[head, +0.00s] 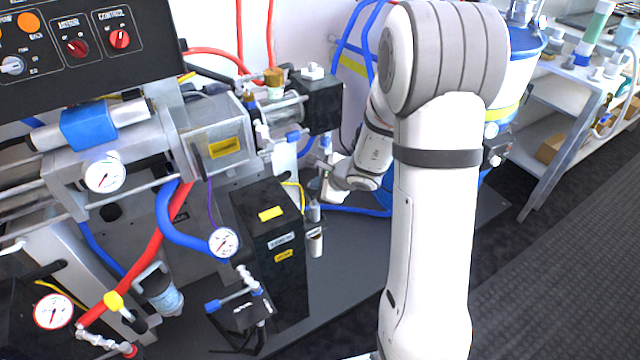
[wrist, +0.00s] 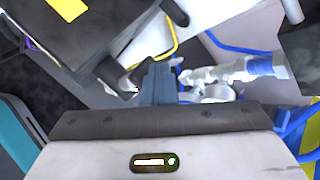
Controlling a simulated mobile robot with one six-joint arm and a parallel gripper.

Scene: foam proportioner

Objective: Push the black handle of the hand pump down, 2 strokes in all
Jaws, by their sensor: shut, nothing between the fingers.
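My gripper (head: 324,184) is beyond the black box, below the black block on the machine, partly hidden by my own wrist. In the wrist view its fingers (wrist: 158,84) are together, with nothing held between them. A dark, rounded bar end (wrist: 112,76) lies just left of the fingertips; it may be the hand pump's black handle, but I cannot tell for sure, nor whether it touches them. A pale pipe fitting with a blue collar (wrist: 240,70) lies right of the fingers. In the head view I cannot make out the pump handle clearly.
The black box (head: 262,225) with yellow labels stands left of my gripper. Blue hoses (head: 178,232), a red hose (head: 150,255) and a gauge (head: 224,242) crowd the left. A small white cylinder (head: 315,243) is beside the box. Dark floor (head: 560,270) is clear at right.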

